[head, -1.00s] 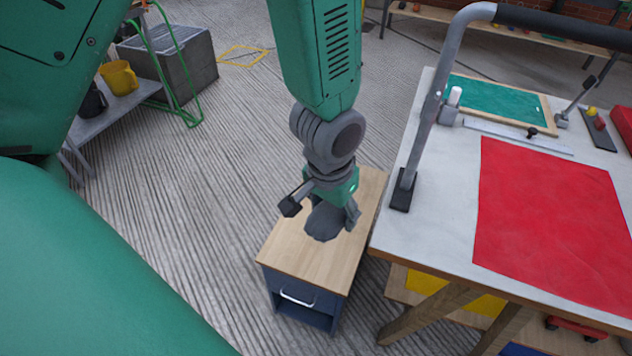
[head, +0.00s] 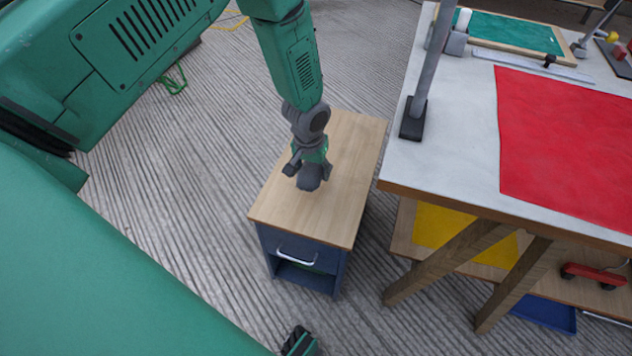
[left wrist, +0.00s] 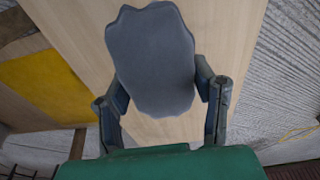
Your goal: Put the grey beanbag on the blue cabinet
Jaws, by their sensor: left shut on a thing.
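The grey beanbag (head: 309,177) is a small dark grey lump in the fingers of my left gripper (head: 308,172). In the left wrist view the beanbag (left wrist: 155,60) sits between the two fingers of the gripper (left wrist: 163,95), which are shut on it. The blue cabinet (head: 303,254) has a pale wooden top (head: 345,165), a drawer with a silver handle and an open space below. The beanbag is over this top; I cannot tell whether it touches it. My right gripper is not clearly in view.
A workbench (head: 450,160) with a red sheet (head: 565,140) and a grey upright post (head: 425,80) stands just right of the cabinet. A lower shelf with a yellow sheet (head: 440,235) is under it. The cabinet top around the beanbag is bare. Open ribbed floor lies left.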

